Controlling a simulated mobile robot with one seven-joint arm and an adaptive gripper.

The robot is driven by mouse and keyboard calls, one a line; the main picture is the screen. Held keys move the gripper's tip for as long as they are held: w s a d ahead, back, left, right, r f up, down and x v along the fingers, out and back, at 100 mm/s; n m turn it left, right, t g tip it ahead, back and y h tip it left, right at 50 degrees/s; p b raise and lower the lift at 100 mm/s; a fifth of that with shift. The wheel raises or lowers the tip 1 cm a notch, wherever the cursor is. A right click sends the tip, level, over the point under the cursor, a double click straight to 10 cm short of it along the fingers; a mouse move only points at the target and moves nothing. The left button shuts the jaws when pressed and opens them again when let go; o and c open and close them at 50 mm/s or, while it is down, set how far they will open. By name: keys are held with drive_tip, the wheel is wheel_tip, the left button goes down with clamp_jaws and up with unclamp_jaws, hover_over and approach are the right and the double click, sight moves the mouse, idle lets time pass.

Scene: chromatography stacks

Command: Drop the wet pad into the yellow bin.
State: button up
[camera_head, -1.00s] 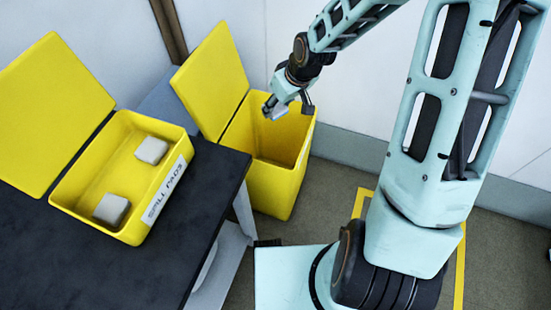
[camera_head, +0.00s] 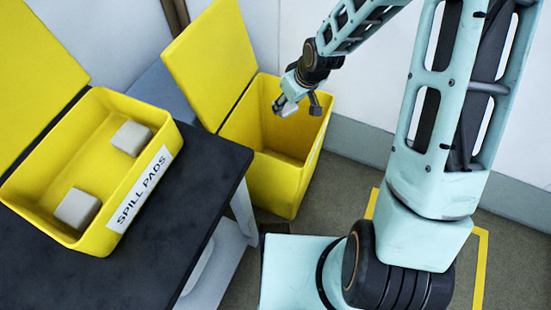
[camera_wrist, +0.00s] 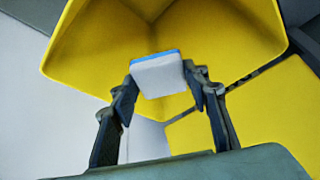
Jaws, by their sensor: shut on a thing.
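My gripper (camera_head: 300,108) is over the open mouth of the tall yellow bin (camera_head: 272,190), which stands on the floor with its lid tipped back. In the wrist view my gripper (camera_wrist: 162,85) is shut on a pale grey pad (camera_wrist: 158,78) with a blue edge along its top. The pad (camera_head: 287,108) shows small in the head view. In the wrist view the yellow bin's inner walls (camera_wrist: 100,50) spread out behind the pad. I cannot tell from the pad's look whether it is wet.
A shallow yellow box (camera_head: 70,150) labelled SPILL PADS sits on a dark table (camera_head: 200,205) at left. It holds two grey pads, one (camera_head: 131,138) and another (camera_head: 77,208). A white wall (camera_head: 380,80) stands behind the bin.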

drive_tip(key=shift+f+b, duration=0.95)
drive_tip(key=shift+f, duration=0.6)
drive_tip(key=o, duration=0.9)
drive_tip(key=shift+r, duration=0.15)
drive_tip(key=v, duration=1.1)
drive_tip(key=shift+s+d+r, duration=0.1)
drive_tip(key=shift+d+r, duration=0.05)
drive_tip(key=shift+r, duration=0.25)
